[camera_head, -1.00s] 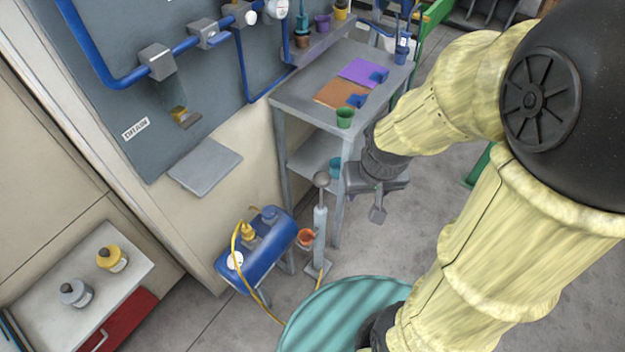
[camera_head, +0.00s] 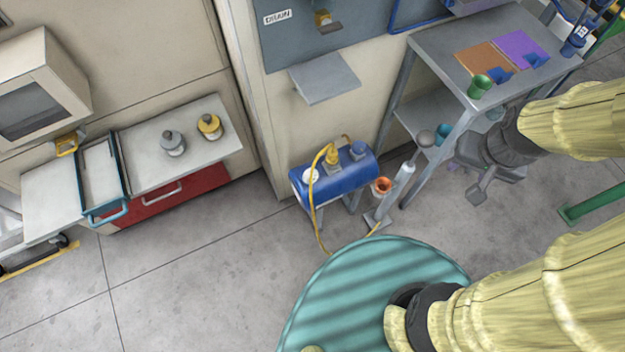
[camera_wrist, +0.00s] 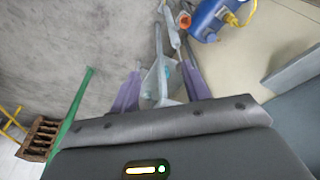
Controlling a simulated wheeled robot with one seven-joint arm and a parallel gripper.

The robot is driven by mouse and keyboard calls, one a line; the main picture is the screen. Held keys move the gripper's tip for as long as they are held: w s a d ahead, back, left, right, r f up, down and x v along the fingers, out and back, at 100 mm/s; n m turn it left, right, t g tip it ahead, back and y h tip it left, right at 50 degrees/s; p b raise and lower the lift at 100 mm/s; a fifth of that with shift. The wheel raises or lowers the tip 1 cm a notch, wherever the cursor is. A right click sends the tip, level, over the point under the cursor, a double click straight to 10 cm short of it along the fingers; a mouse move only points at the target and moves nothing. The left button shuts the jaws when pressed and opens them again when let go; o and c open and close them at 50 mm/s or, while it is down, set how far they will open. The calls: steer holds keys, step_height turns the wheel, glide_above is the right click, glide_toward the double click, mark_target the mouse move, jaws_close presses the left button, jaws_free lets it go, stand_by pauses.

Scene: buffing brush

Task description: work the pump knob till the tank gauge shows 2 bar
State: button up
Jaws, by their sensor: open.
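The blue tank (camera_head: 345,184) stands on legs near the wall, with a yellow fitting and hose on it. Its round white gauge (camera_head: 311,174) is on the left end; the reading is too small to make out. My gripper (camera_head: 480,190) is right of the pump, open and apart from the knob. In the wrist view my gripper's purple fingers (camera_wrist: 162,68) are spread, and the tank (camera_wrist: 208,18) is beyond them at the top.
An orange cup (camera_head: 382,186) is between tank and pump. A teal striped round surface (camera_head: 350,290) lies in front. A counter (camera_head: 225,110) is left; the floor between is clear.

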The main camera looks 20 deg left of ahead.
steer(key=shift+c, duration=0.2)
jaws_close()
steer(key=w+a+f+m+g, duration=0.1)
steer(key=w+a+f+m, duration=0.1)
steer(key=w, duration=0.6)
steer(key=w+a+f+m, duration=0.2)
steer(key=w+f+m, duration=0.1)
steer(key=w, duration=0.5)
steer(key=w+a+f+m+g, duration=0.1)
steer(key=w+f+m, duration=0.2)
steer(key=w, duration=0.5)
steer(key=shift+a+f+g+b, duration=0.3)
steer(key=shift+a+f+b, duration=0.1)
steer(key=shift+f, duration=0.05)
steer(key=shift+w, duration=0.1)
